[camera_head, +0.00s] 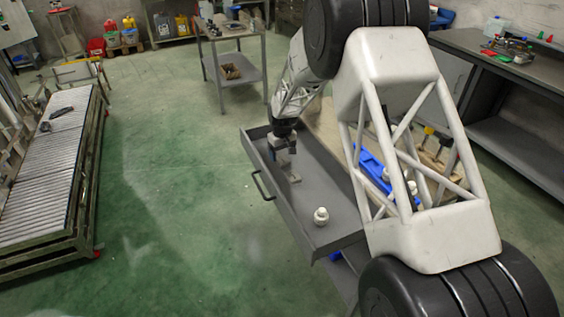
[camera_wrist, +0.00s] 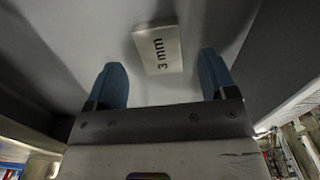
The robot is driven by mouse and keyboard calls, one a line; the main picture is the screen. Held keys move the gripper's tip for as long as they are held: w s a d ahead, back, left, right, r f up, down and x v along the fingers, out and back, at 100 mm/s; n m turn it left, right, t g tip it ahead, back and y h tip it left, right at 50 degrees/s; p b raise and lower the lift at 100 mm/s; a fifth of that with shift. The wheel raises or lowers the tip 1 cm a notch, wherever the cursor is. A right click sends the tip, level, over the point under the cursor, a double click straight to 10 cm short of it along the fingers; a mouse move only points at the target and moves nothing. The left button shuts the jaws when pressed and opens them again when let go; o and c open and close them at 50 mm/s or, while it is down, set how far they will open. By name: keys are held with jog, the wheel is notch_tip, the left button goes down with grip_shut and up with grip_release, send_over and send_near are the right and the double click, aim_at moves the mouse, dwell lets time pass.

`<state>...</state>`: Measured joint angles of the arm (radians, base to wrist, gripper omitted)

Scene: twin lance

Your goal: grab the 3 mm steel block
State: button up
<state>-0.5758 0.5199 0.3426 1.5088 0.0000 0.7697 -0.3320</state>
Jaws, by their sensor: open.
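The steel block (camera_wrist: 158,49) marked "3 mm" lies on the grey drawer floor in the wrist view, slightly tilted in the picture. My gripper (camera_wrist: 163,78) is open, with its two blue fingertips apart. The block shows beyond and between the fingertips, apart from both. In the head view the block (camera_head: 293,178) is a small light patch in the open drawer (camera_head: 330,185). My gripper (camera_head: 283,148) hangs over the drawer's far end, just above the block.
A white knob-like object (camera_head: 321,216) stands in the near part of the drawer. The drawer walls rise around the block. A blue tray (camera_head: 372,165) sits on the worktop to the right, partly hidden by my arm.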

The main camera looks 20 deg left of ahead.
aim_at(282, 161)
jog(key=shift+f, duration=1.35)
jog(key=c, duration=1.2)
